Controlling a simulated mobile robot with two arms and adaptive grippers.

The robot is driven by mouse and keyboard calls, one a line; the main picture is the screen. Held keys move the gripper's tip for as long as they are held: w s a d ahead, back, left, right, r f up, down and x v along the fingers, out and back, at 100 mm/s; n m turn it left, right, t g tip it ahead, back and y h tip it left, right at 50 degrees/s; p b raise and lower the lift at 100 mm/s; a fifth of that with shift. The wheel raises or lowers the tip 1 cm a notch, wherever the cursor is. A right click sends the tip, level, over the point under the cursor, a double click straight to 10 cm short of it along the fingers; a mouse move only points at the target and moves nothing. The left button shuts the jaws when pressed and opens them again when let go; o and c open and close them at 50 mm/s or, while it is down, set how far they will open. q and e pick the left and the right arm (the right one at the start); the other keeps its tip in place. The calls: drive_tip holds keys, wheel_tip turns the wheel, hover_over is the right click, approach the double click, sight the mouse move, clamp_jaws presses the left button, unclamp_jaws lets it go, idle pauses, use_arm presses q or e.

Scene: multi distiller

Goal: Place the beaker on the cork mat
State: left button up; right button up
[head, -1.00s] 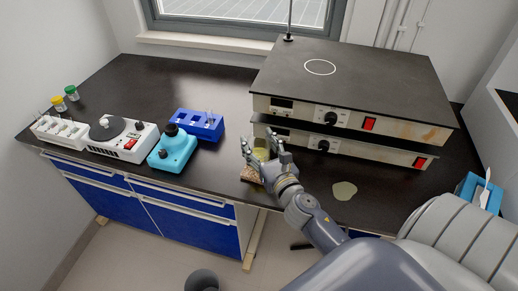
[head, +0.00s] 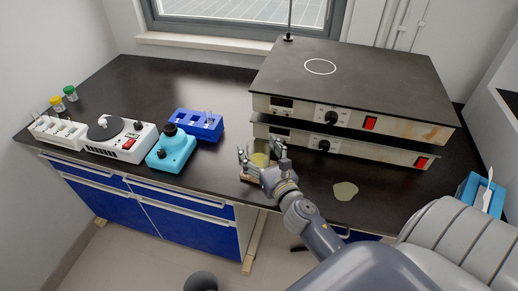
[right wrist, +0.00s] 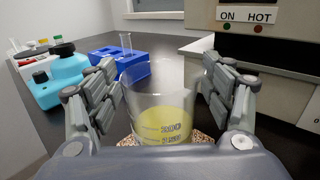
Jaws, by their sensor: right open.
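The clear glass beaker (head: 259,160) with yellow liquid stands upright near the front edge of the bench. It is large in the right wrist view (right wrist: 160,118). The speckled brown cork mat (head: 248,178) shows under it and at both sides of its base in the wrist view (right wrist: 203,138); the beaker appears to rest on it. My right gripper (head: 262,154) is open, one finger on each side of the beaker, with visible gaps beside the glass in the wrist view. The lower front of the beaker is partly hidden by the gripper. My left gripper is not in view.
Stacked hot plate units (head: 340,125) stand close behind and right. A blue tube rack (head: 197,125), a turquoise device (head: 171,148) and a white device with a dark disc (head: 122,138) stand left. A pale flat patch (head: 345,191) lies right on the dark bench.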

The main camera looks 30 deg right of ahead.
drive_tip(key=shift+r, duration=0.1)
drive_tip(key=shift+s, duration=0.15)
drive_tip(key=s+b, duration=0.1)
drive_tip(key=s, duration=0.2)
drive_tip(key=s+a+b, duration=0.1)
drive_tip(key=s, duration=0.2)
drive_tip(key=s+b, duration=0.1)
drive_tip(key=s, duration=0.3)
drive_tip(key=shift+a, duration=0.35)
drive_tip(key=shift+s+a, duration=0.15)
drive_tip(key=shift+s, duration=0.65)
